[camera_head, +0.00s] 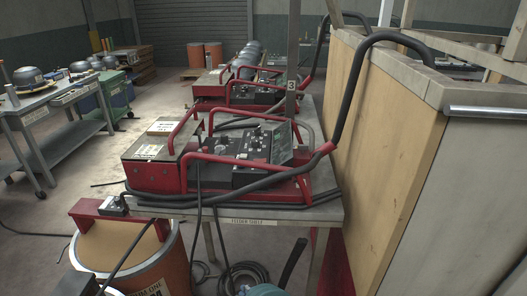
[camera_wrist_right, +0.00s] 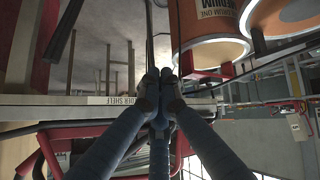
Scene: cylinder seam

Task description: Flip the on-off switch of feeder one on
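The nearest red feeder (camera_head: 220,165) stands on a metal table in the head view. Its black control panel (camera_head: 250,145) faces up, with knobs too small to read. My right gripper (camera_head: 290,262) shows at the bottom, in front of and below the table edge, apart from the feeder. In the right wrist view its blue fingers (camera_wrist_right: 160,82) meet at dark tips; nothing is clearly held. My left gripper is not in view.
An orange drum (camera_head: 130,255) marked ONE stands at the table's left front. A wooden-sided cabinet (camera_head: 385,150) blocks the right side. A thick black hose (camera_head: 345,110) arches over to it. A post (camera_head: 292,60) marked 3 rises behind the panel. Cables (camera_head: 245,275) lie below the table.

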